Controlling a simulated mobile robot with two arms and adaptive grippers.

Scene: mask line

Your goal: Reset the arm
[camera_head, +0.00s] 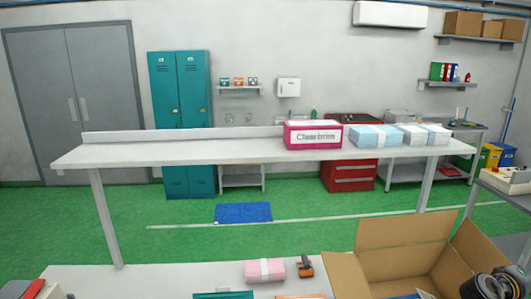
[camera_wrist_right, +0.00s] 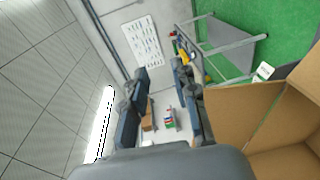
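My right gripper (camera_wrist_right: 160,108) shows in the right wrist view with its two dark fingers spread apart and nothing between them. In the head view, dark rounded parts at the bottom right corner look like part of my right arm; its fingers cannot be made out there. My left gripper cannot be made out in the head view. An open cardboard box (camera_head: 385,262) stands at the lower right of the head view, just left of those dark parts. The box also shows at the right of the right wrist view (camera_wrist_right: 240,115), beside the gripper and apart from it.
A pink packet (camera_head: 265,270) and an orange and black tool (camera_head: 305,266) lie on the near white table (camera_head: 150,277). A long white table (camera_head: 200,153) beyond carries a pink box (camera_head: 312,135) and blue-white packs (camera_head: 374,136). Green floor lies between.

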